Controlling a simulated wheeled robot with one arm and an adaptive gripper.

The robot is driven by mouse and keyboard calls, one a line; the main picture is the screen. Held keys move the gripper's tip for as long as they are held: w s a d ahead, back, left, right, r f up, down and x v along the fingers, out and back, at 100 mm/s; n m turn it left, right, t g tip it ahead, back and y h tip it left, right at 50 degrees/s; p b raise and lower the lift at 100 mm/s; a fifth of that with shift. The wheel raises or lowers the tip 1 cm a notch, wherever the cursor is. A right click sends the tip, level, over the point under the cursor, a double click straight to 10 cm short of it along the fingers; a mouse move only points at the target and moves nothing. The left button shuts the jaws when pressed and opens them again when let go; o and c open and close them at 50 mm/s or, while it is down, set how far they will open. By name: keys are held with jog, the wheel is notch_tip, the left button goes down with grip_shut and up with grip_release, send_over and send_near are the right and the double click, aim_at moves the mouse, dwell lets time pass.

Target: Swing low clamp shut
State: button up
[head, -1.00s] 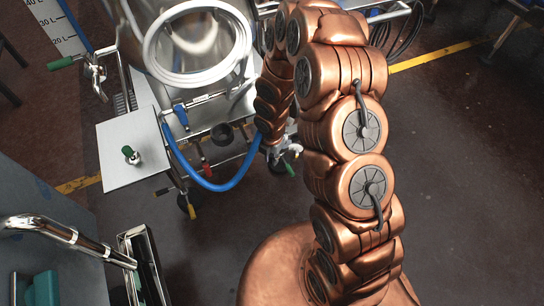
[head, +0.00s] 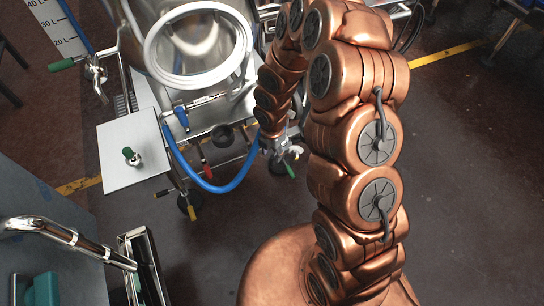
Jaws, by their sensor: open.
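A small metal clamp with a green handle (head: 290,170) sits low on the right side of the steel vessel's frame. The handle points downward. My gripper (head: 281,150) is at the end of my copper arm, right at this clamp, and is open. The fingers are small and partly merge with the clamp's metal, so I cannot tell whether they touch it. A second clamp with a green handle (head: 62,65) sits higher, at the left of the vessel.
The steel vessel (head: 160,45) with its round rimmed opening stands on a wheeled frame. A blue hose (head: 215,188) loops below it. A white plate (head: 113,172) with a green knob is at the left. A chrome handle (head: 70,235) is near front left. The floor at right is clear.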

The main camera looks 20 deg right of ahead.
jog(key=shift+r, duration=3.95)
